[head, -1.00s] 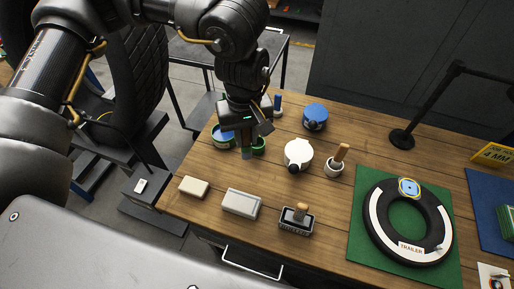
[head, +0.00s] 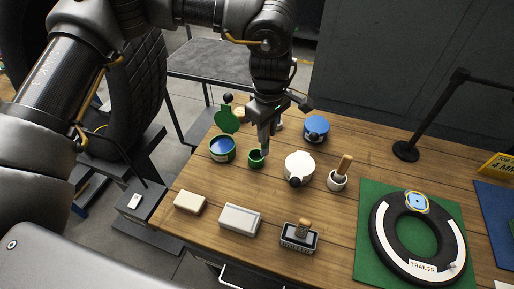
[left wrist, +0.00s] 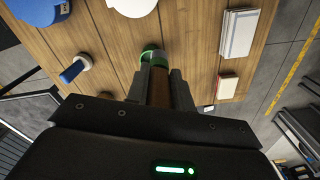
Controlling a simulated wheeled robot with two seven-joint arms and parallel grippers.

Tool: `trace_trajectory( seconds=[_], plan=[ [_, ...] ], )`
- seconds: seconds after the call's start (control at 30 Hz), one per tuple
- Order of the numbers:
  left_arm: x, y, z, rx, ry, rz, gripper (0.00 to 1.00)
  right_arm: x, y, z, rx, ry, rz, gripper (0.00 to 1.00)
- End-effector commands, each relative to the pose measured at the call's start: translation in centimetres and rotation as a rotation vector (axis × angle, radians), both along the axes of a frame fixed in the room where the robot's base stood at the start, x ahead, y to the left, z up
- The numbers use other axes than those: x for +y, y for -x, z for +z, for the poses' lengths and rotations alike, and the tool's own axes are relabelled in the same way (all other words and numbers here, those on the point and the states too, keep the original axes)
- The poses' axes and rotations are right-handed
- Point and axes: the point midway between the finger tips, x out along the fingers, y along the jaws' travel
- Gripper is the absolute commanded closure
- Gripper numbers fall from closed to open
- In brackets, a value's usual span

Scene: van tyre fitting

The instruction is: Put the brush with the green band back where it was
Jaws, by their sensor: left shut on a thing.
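My left gripper (head: 265,143) is shut on the brush, just above the small green cup (head: 256,159) on the wooden bench. In the left wrist view the brown brush handle (left wrist: 160,92) is between my fingers, and a green ring (left wrist: 152,56) shows at its far end. I cannot tell the brush's green band from the cup's rim there. The brush's lower end is at or inside the cup's mouth; the fingers hide how deep. My right gripper is not in view.
The open green pot with blue contents (head: 221,150) stands left of the cup. A tyre (head: 386,225) lies on the green mat (head: 370,198).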

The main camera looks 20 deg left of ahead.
Motion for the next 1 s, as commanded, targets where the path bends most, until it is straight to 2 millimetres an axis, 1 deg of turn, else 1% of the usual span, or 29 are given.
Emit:
trace_trajectory(
  seconds=[0.03,0.1,0.2,0.3,0.5,0.57,0.67,0.73,0.83,0.9,1.0],
  plan=[
    [0.6,-0.5,-2.0,0.001,0.000,0.002,1.00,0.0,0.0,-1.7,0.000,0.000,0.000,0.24],
    [1.4,-1.1,-3.2,0.000,-0.001,0.001,1.00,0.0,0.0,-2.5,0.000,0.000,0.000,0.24],
    [2.2,-1.9,-4.2,0.000,0.000,0.000,1.00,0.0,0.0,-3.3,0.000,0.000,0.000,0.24],
    [2.6,-2.2,-4.7,0.000,0.000,-0.001,1.00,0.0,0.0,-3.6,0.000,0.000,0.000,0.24],
    [2.8,-2.4,-4.8,0.000,0.000,-0.003,1.00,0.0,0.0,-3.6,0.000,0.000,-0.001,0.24],
    [2.9,-2.5,-5.1,0.000,0.000,-0.002,1.00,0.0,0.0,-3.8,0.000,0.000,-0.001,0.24],
    [3.5,-2.9,-6.1,0.000,-0.001,0.000,1.00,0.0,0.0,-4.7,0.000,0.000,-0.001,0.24],
    [3.5,-2.9,-7.4,0.000,-0.001,-0.003,1.00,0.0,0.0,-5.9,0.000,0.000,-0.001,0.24],
    [3.4,-2.9,-8.8,0.000,0.000,-0.003,1.00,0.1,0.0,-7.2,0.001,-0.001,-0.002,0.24],
    [3.4,-2.9,-9.0,0.000,0.000,-0.003,1.00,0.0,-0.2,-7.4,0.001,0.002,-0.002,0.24],
    [3.4,-2.9,-8.8,0.000,0.000,-0.003,1.00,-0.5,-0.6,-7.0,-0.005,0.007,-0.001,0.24]
  ],
)
